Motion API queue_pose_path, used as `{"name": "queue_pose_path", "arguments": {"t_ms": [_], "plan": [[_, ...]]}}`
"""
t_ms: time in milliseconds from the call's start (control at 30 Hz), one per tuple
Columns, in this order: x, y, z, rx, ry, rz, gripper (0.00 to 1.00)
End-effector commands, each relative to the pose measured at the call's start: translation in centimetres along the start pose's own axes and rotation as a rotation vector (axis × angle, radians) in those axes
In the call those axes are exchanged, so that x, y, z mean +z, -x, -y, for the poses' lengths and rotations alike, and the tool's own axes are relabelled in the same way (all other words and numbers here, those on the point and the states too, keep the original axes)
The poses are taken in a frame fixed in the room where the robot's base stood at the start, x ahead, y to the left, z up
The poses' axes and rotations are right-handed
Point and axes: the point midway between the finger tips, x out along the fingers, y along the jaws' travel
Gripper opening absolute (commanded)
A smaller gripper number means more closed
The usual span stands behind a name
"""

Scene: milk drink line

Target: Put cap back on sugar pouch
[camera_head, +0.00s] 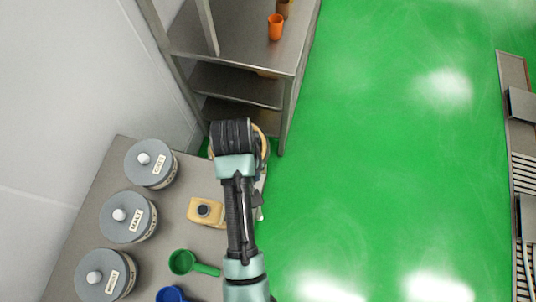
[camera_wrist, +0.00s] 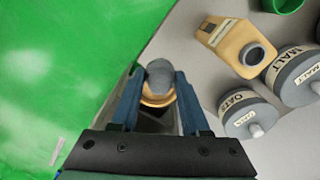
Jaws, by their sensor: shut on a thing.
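The tan sugar pouch (camera_head: 208,211) lies on the metal table, with a dark round spout on top. The wrist view shows the pouch (camera_wrist: 234,42) at the upper right, its dark spout ring facing the camera. My gripper (camera_wrist: 158,82) is shut on a grey rounded cap (camera_wrist: 159,70). A tan rounded part shows just below the cap between the fingers; I cannot tell whether it belongs to the cap. In the head view the wrist hides the fingertips and most of the held thing. The gripper is beyond the pouch and to its right, apart from it.
Grey-lidded jars (camera_head: 129,217) line the left side of the table. A green scoop (camera_head: 183,262) and a blue scoop (camera_head: 171,294) lie nearer. A metal shelf (camera_head: 232,85) with an orange cup (camera_head: 275,27) stands behind. Green floor is clear to the right.

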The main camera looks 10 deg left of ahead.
Motion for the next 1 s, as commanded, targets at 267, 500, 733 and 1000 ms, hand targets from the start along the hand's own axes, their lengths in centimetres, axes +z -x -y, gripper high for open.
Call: {"name": "queue_pose_path", "arguments": {"t_ms": [267, 500, 733, 1000], "plan": [[1.8, 4.9, 7.7, -0.006, 0.369, -0.002, 0.00], [3.1, 6.1, 11.2, -0.014, 0.540, -0.007, 0.00], [3.4, 5.4, 11.8, -0.015, 0.572, -0.007, 0.00], [3.4, 3.0, 11.8, -0.016, 0.569, -0.006, 0.00]]}}
